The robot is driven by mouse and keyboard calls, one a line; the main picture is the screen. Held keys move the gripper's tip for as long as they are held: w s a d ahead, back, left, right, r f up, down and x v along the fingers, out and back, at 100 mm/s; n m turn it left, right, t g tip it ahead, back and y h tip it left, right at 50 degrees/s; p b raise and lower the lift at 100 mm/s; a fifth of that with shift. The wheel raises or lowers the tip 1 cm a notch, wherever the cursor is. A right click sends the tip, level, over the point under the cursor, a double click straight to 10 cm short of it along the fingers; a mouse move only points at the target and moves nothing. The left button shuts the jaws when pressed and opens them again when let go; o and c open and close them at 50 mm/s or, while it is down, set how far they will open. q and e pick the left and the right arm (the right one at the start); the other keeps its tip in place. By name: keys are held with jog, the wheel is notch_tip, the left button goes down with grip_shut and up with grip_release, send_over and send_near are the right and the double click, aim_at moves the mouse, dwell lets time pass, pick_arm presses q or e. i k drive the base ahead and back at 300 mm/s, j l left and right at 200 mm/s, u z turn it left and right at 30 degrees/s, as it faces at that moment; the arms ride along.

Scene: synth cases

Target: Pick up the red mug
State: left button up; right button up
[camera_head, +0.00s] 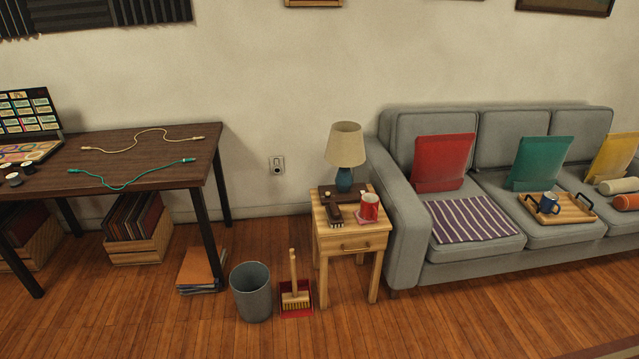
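The red mug (369,208) stands upright on the right side of a small wooden side table (352,244). It seems to rest on a small pinkish coaster or saucer. A dark brush-like object (335,214) lies to its left, and a lamp (345,150) with a blue base stands behind it. Neither of my grippers shows in the head view.
A grey sofa (405,215) stands close to the table's right side. A grey bin (251,292) and a hand brush (295,294) in a red dustpan are on the floor at its front left. A dark desk (150,160) stands at left. The front floor is clear.

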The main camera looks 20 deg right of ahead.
aim_at(369, 201)
jog(key=i+j, duration=0.15)
jog(key=i, duration=0.25)
jog(key=i+j+z, duration=0.1)
jog(key=i, duration=0.25)
jog(key=i+j, duration=0.25)
jog(key=i, duration=0.15)
